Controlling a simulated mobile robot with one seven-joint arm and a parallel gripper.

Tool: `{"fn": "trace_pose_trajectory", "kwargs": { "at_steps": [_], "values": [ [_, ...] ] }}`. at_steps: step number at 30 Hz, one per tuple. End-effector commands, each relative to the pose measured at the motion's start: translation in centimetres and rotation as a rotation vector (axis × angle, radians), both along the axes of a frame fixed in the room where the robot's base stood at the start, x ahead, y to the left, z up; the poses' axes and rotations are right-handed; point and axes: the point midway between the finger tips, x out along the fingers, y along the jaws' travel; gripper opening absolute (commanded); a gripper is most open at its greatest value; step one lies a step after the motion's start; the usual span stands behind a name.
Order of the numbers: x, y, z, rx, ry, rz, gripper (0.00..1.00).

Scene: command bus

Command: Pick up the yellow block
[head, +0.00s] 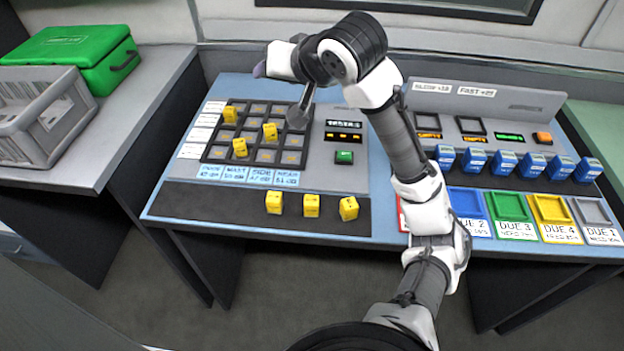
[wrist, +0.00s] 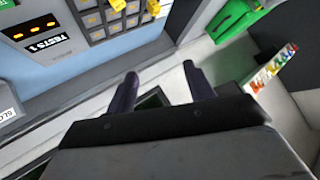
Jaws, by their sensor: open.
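Three yellow blocks sit in the button-like grid on the blue-topped console in the head view: one at the back left (head: 230,114), one at the right (head: 270,132) and one at the front (head: 240,147). Three more stand on the dark front strip: a left one (head: 274,203), a middle one (head: 311,205) and a right one (head: 349,209). My gripper (head: 260,69) is raised above the console's back edge, apart from every block. In the wrist view its two dark fingers (wrist: 160,80) are spread with nothing between them. Yellow blocks (wrist: 153,7) show at that view's top edge.
A grey panel with a green button (head: 344,157) adjoins the grid (head: 217,153). Several blue blocks (head: 475,161) stand in a row at right, behind coloured DUE trays (head: 509,207). A grey crate (head: 55,125) and green case (head: 121,62) are on the left counter.

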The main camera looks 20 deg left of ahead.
Motion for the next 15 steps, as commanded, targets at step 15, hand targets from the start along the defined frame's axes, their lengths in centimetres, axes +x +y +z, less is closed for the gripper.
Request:
{"fn": "trace_pose_trajectory", "kwargs": {
  "at_steps": [15],
  "values": [
    [-8.0, -8.8, -9.0, -0.766, 0.572, -0.183, 0.53]
  ]
}}
